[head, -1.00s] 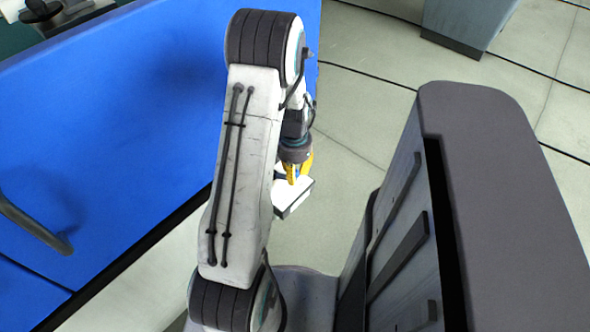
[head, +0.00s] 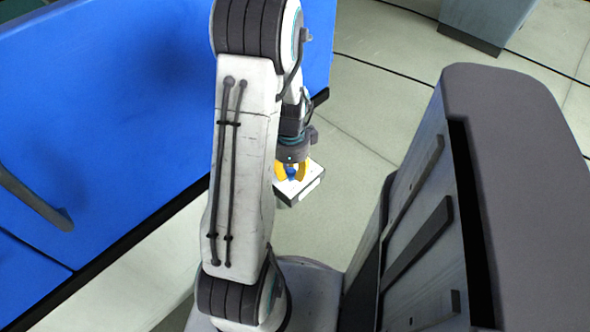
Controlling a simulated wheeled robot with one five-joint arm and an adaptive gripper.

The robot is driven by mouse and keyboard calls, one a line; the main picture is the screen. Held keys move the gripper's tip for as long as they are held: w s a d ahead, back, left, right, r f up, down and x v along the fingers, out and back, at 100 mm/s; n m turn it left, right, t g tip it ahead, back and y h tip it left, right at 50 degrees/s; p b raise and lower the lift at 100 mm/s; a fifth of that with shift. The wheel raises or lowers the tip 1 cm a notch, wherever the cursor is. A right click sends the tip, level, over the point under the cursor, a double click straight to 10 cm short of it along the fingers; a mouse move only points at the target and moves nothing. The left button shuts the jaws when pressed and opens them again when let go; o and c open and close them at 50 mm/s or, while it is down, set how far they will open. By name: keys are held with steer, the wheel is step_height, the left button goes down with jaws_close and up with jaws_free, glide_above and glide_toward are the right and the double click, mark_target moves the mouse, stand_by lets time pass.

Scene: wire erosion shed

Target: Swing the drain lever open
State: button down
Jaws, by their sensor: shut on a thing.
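My gripper (head: 292,174) has yellow fingers and hangs low behind my arm, right of the blue machine's end. The fingers are closed around a small blue piece (head: 291,173), which looks like the grip of the drain lever. Just beneath it is a small white block (head: 311,183) with a dark side face. My wrist and the fingers hide the rest of the lever, so its angle cannot be told.
A large blue machine panel (head: 110,110) fills the left, with a grey bar handle (head: 35,200) sticking out. A grey cabinet (head: 487,20) stands at the upper right. Pale tiled floor (head: 385,95) is open beyond the gripper.

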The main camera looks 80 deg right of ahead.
steer(key=shift+w+a+f+m, duration=0.15)
steer(key=shift+w+a+m, duration=0.1)
steer(key=shift+m, duration=0.15)
stand_by(0.3)
steer(key=c, duration=0.9)
jaws_free()
steer(key=shift+c, duration=0.2)
steer(key=shift+d+r, duration=0.1)
steer(key=shift+r, duration=0.1)
step_height(320, 180, up, 12)
steer(key=shift+s+f, duration=0.1)
